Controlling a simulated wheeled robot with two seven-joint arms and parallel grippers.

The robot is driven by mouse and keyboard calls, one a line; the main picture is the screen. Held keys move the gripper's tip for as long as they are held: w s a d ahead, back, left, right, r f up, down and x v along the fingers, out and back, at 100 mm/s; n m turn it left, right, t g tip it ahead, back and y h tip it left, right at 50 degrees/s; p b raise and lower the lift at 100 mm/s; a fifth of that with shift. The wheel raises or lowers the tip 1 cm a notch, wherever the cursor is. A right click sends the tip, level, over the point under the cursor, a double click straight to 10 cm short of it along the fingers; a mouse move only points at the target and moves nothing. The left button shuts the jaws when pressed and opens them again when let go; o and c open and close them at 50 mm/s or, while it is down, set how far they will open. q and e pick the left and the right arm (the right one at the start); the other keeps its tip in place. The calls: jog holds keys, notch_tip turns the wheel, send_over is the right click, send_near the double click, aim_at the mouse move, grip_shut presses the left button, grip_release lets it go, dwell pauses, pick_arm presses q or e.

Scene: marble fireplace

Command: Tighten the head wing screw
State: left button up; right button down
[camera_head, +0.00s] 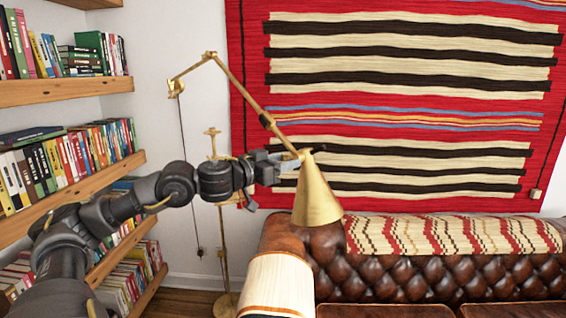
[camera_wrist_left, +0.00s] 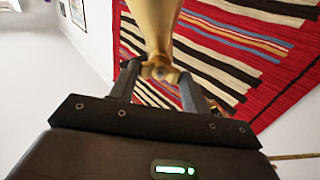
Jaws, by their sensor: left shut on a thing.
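A brass floor lamp stands by the wall, with a cone-shaped shade (camera_head: 318,196) hanging at the end of its jointed arm (camera_head: 240,88). My left gripper (camera_head: 297,160) reaches in from the left and is shut at the lamp head, just above the shade. In the left wrist view, the gripper (camera_wrist_left: 160,75) has its two fingers on either side of a small brass wing screw (camera_wrist_left: 160,72) at the narrow end of the shade (camera_wrist_left: 153,28). In the head view the gripper partly hides the screw. My right gripper is not in view.
A brown leather sofa (camera_head: 400,275) with a striped throw (camera_head: 455,235) stands below and right of the lamp. Bookshelves (camera_head: 70,91) fill the left side. A red striped rug (camera_head: 400,100) hangs on the wall behind. The lamp's pole (camera_head: 224,245) stands left of the sofa.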

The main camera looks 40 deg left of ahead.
pick_arm(q)
jog(key=shift+m, duration=0.4)
jog(key=m+b, duration=0.2)
jog(key=m, duration=1)
jog(key=shift+m+b, duration=0.75)
jog(key=shift+m, duration=1.95)
jog(key=o, duration=1)
